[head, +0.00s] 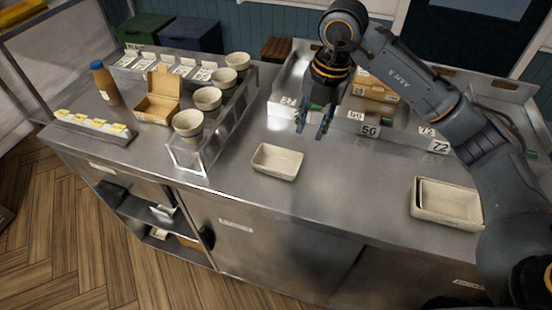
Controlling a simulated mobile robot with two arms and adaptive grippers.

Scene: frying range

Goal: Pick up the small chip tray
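A small cream chip tray (277,162) sits upright and empty on the steel counter, near the middle of the front edge. My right gripper (313,128) hangs above the counter, up and to the right of this tray in the picture. Its fingers point down, stand apart and hold nothing; it looks clear of the tray. A larger cream tray (447,202), seemingly a stack, stands further right by the front edge. My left gripper is not in view.
A clear-sided rack with several cream cups (188,124) stands left of the small tray. An open cardboard box (158,96) and a sauce bottle (104,83) are further left. A steel bin with number labels (370,131) lies behind. The counter between the trays is bare.

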